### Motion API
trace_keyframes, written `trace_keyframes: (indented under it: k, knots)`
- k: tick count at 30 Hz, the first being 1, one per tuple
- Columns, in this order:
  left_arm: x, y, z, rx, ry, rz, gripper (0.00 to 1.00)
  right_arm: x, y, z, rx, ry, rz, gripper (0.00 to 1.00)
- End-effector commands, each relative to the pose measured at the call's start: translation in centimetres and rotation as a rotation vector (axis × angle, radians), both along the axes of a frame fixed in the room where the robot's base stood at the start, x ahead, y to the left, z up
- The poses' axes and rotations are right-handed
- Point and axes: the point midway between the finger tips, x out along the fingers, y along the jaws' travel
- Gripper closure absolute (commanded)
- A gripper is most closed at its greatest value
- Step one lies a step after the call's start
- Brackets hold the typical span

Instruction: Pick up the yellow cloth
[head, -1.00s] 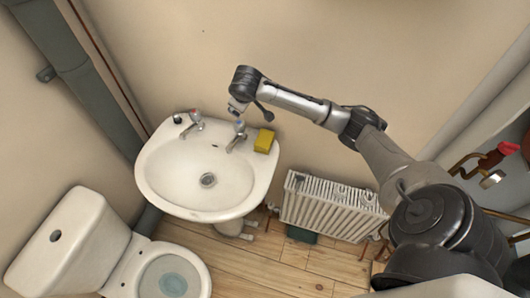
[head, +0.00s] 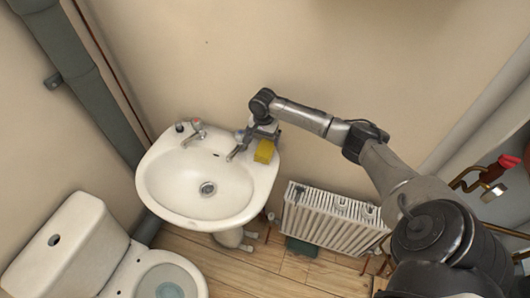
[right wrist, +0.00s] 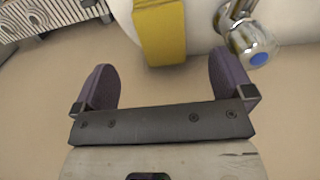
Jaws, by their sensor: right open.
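The yellow cloth (head: 264,151) is a small folded block on the back right corner of the white sink (head: 160,180), beside the right tap. It also shows in the right wrist view (right wrist: 160,32), at the top, ahead of the space between my fingers. My right gripper (head: 262,133) is just behind the cloth near the wall. In the right wrist view my right gripper (right wrist: 165,80) is open, with its two purple-grey fingers spread and nothing between them. The cloth looks apart from the fingers. My left gripper is not in view.
The right tap (head: 237,152), with a blue-marked knob, stands close to the cloth. The left tap (head: 196,133) is further along the sink. A white radiator (head: 330,215) is below right, and a toilet (head: 65,245) stands at lower left.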

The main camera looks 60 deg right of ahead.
Motion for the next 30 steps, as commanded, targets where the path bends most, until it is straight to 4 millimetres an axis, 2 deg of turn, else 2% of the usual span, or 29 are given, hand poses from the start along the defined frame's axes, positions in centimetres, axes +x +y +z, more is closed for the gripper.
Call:
trace_keyframes:
  k: [1,6,17,30]
  knots:
    - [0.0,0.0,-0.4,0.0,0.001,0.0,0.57,0.0,0.1,-1.1,0.001,0.001,0.0,0.01]
    - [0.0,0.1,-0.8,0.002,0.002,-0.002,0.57,0.0,0.0,-3.3,0.0,0.0,0.001,0.01]
    - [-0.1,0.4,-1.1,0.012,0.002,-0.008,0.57,0.0,0.1,-4.9,-0.001,0.0,0.003,0.01]
    - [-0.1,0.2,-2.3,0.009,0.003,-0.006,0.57,0.0,0.2,-9.6,-0.002,0.0,0.002,0.01]
